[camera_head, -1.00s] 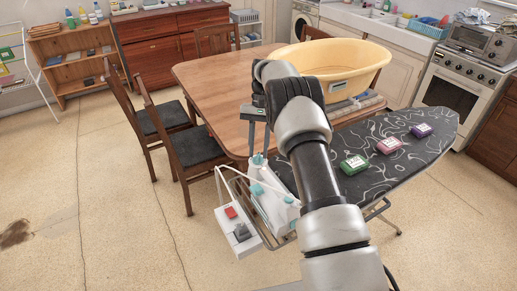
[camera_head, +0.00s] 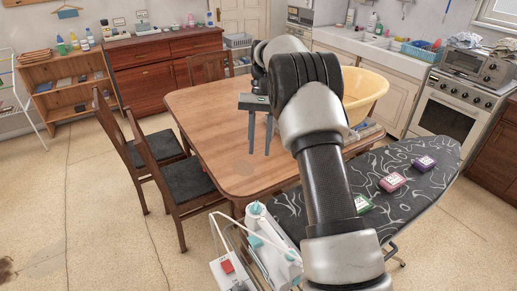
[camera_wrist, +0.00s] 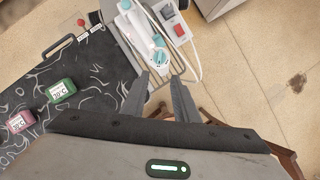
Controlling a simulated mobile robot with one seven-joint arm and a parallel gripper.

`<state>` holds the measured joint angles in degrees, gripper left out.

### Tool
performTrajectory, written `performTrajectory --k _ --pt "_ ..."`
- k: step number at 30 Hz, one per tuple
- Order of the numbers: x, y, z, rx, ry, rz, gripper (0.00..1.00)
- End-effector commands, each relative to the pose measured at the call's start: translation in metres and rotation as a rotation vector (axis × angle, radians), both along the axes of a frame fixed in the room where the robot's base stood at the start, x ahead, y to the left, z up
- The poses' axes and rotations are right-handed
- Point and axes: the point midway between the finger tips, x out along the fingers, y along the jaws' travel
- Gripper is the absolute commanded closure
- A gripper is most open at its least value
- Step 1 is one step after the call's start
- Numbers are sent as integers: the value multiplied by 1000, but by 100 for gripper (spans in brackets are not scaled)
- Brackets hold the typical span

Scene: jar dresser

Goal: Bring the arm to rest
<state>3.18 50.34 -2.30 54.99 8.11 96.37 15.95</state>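My gripper (camera_head: 259,154) hangs from the raised arm with its fingers pointing down, over the near part of the wooden table (camera_head: 205,115) as seen in the head view. Its two fingers are apart with nothing between them. In the wrist view my gripper (camera_wrist: 160,78) also shows a clear gap, with the ironing board's end and the white-and-teal iron (camera_wrist: 141,30) beyond the fingertips.
The patterned ironing board (camera_head: 400,205) holds green (camera_head: 363,203), pink (camera_head: 392,182) and purple (camera_head: 424,163) boxes. A yellow basin (camera_head: 366,95) is partly hidden behind my arm. Chairs (camera_head: 185,185) stand left of the table. Open floor lies at left.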

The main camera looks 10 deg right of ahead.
Motion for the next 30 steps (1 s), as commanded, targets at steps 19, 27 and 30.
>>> performTrajectory --k 19,27,30 --pt "-54 5 101 -21 -228 69 73" --pt "-148 10 159 -62 -479 166 73" --pt "-187 12 166 -81 -569 206 73"
